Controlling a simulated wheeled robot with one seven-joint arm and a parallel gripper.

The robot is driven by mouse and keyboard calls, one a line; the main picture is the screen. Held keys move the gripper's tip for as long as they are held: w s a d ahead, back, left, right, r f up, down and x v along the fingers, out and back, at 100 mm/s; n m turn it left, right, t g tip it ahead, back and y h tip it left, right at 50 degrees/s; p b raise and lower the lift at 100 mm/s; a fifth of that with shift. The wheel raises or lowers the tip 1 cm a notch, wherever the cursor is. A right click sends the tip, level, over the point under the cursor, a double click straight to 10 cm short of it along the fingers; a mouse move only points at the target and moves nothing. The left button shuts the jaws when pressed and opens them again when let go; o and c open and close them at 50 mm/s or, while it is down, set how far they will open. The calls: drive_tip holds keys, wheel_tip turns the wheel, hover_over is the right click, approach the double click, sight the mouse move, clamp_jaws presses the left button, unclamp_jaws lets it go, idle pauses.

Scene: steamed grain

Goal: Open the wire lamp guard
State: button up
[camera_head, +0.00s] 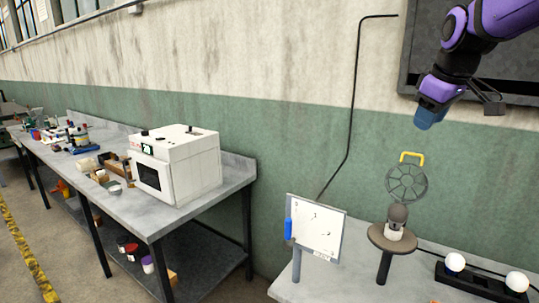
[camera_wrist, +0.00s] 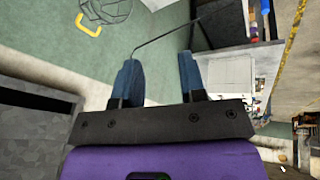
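The wire lamp guard (camera_head: 406,183) is a round dark mesh with a yellow handle (camera_head: 411,156) on its top edge. In the head view it stands roughly upright, above and behind a dark bulb (camera_head: 397,215) on a round brown stand (camera_head: 380,238). The bulb shows in front of it, uncovered on the near side. The guard's lower joint is hard to make out. In the wrist view the guard (camera_wrist: 108,9) and its handle (camera_wrist: 88,26) are at the top left. My gripper (camera_wrist: 161,78) is open and empty; in the head view (camera_head: 430,117) it is above the guard, apart from it.
A whiteboard (camera_head: 316,228) stands left of the lamp. A black bar with white bulbs (camera_head: 470,280) lies to the right. A dark wall panel (camera_head: 500,75) is behind my arm. A white oven (camera_head: 175,163) sits on the left bench (camera_head: 150,217). Air around my gripper is free.

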drive_tip(key=s+a+f+m, duration=0.2)
drive_tip(key=s+f+m, duration=0.15)
drive_tip(key=s, duration=0.95)
drive_tip(key=s+a+f+m, duration=0.2)
drive_tip(key=s+f+m, duration=0.15)
drive_tip(key=s, duration=0.95)
drive_tip(key=w+d+r+n, duration=0.2)
drive_tip(key=w+r, duration=0.2)
drive_tip(key=w, duration=0.5)
drive_tip(key=w+d+r+n+g, duration=0.1)
drive_tip(key=w+d+r+n, duration=0.15)
drive_tip(key=w, duration=0.75)
drive_tip(key=w+d+r+n, duration=0.1)
drive_tip(key=w+d+r, duration=0.25)
drive_tip(key=w, duration=0.55)
drive_tip(key=n+g+h, duration=0.1)
drive_tip(key=n+g, duration=0.1)
drive_tip(key=n, duration=0.4)
hover_over(413, 154)
drive_tip(key=s+a, duration=0.1)
drive_tip(key=s, duration=0.1)
drive_tip(key=s+a+x, duration=0.1)
drive_tip(key=s+x, duration=0.1)
drive_tip(key=x, duration=2)
drive_tip(key=shift+w+a+f, duration=0.1)
drive_tip(key=shift+a+f, duration=0.05)
drive_tip(key=shift+f, duration=0.15)
clamp_jaws()
